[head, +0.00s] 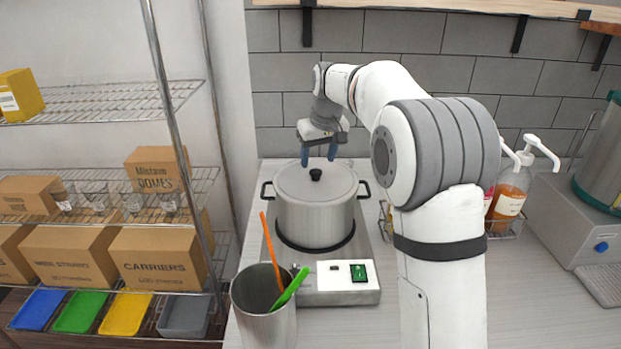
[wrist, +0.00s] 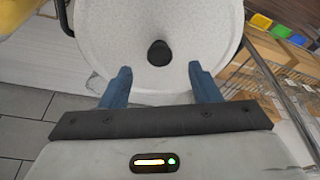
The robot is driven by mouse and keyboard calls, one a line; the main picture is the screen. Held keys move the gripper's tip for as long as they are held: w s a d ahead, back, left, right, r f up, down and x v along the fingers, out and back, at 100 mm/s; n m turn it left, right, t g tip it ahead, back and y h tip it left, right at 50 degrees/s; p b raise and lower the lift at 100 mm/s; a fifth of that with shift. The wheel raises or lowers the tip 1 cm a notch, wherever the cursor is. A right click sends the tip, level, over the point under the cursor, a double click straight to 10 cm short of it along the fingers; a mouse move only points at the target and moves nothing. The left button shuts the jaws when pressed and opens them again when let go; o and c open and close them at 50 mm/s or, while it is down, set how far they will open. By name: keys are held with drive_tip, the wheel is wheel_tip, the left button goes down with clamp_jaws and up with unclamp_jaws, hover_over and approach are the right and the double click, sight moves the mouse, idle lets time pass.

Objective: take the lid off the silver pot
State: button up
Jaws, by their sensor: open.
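The silver pot (head: 315,217) stands on a hot plate, with a black handle on each side. Its lid (head: 295,180) is on the pot, with a black knob (head: 316,174) at its centre. In the wrist view the lid (wrist: 110,40) fills the upper middle, and the knob (wrist: 158,53) sits just beyond the fingertips. My gripper (head: 318,160) is above the far part of the lid, behind the knob. Its two blue fingers are open, with nothing between them; the gripper also shows in the wrist view (wrist: 160,76). The pot's inside is hidden.
The hot plate (head: 345,295) sits on the counter. A metal cup (head: 265,315) with orange and green utensils stands in front left. Pump bottles (head: 510,195) stand to the right. A wire shelf with boxes (head: 160,258) is at left; a tiled wall (head: 420,35) is behind.

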sight(316, 171)
drive_tip(key=p+x, duration=0.1)
drive_tip(key=x, duration=0.3)
drive_tip(key=shift+f, duration=0.25)
drive_tip(key=shift+c, duration=0.2)
drive_tip(key=c, duration=1.1)
drive_tip(key=shift+c, duration=0.2)
